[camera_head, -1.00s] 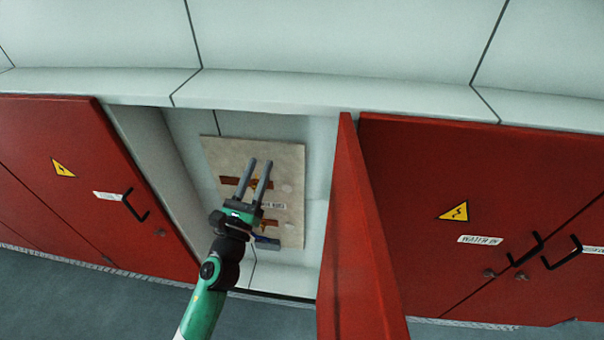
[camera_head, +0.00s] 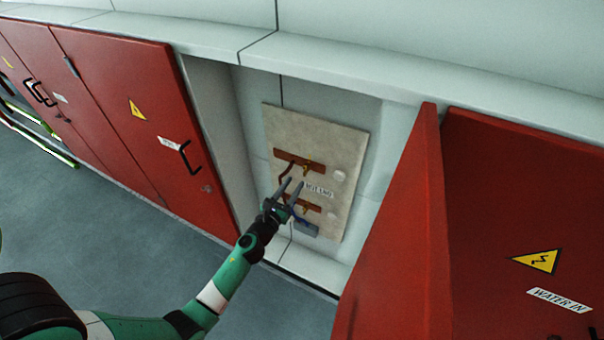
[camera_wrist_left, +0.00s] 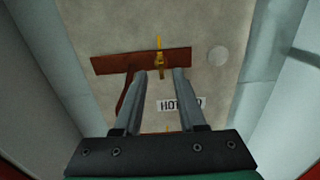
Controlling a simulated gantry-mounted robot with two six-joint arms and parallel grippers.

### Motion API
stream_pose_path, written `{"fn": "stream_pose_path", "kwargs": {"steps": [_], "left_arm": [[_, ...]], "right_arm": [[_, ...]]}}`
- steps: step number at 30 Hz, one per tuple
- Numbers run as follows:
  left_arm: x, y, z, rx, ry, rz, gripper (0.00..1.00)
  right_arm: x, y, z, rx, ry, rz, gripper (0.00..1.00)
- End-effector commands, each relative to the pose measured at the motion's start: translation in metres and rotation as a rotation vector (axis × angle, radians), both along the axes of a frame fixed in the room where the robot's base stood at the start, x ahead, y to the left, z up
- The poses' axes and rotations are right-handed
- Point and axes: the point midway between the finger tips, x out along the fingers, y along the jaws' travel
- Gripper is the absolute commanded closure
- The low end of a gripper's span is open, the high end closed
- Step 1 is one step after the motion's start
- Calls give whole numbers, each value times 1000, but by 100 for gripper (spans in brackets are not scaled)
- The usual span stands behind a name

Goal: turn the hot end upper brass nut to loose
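The upper brass nut (camera_head: 307,167) sits at the upper copper bar (camera_head: 290,159) on a pale panel (camera_head: 350,150) inside the open cabinet. In the left wrist view the nut (camera_wrist_left: 160,62), with a yellow upright piece above it, shows between and just beyond the fingertips. My left gripper (camera_head: 295,181) is open and empty, its fingers pointing at the panel just below the upper bar in the head view. No contact with the nut is visible. A "HOT END" label (camera_head: 319,191) is below the nut, partly hidden by a finger in the wrist view. My right gripper is out of view.
A lower copper bar (camera_head: 313,206) with another brass piece (camera_head: 304,209) and a grey block (camera_head: 306,228) lies below. The open red door (camera_head: 405,230) stands right of the panel. A closed red door (camera_head: 140,120) is left of the opening.

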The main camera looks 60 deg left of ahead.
Motion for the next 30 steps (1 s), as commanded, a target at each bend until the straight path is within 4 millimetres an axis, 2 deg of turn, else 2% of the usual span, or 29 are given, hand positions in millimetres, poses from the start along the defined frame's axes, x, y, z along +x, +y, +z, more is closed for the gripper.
{"fn": "stream_pose_path", "kwargs": {"steps": [3, 9, 19, 20, 26, 30], "left_arm": [[22, 17, -2, 1, -3, 0, 60], [47, 35, -2, -1, -2, 0, 60], [52, 38, 0, -2, -1, 0, 60], [52, 38, 0, -2, -1, 0, 64], [51, 38, 0, -2, -1, 0, 100], [51, 38, 0, -1, -1, 0, 100]], "right_arm": [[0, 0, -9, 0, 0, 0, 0], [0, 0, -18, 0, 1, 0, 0], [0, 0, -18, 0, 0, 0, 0], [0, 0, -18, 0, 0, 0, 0], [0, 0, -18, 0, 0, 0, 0], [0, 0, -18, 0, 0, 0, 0]]}}
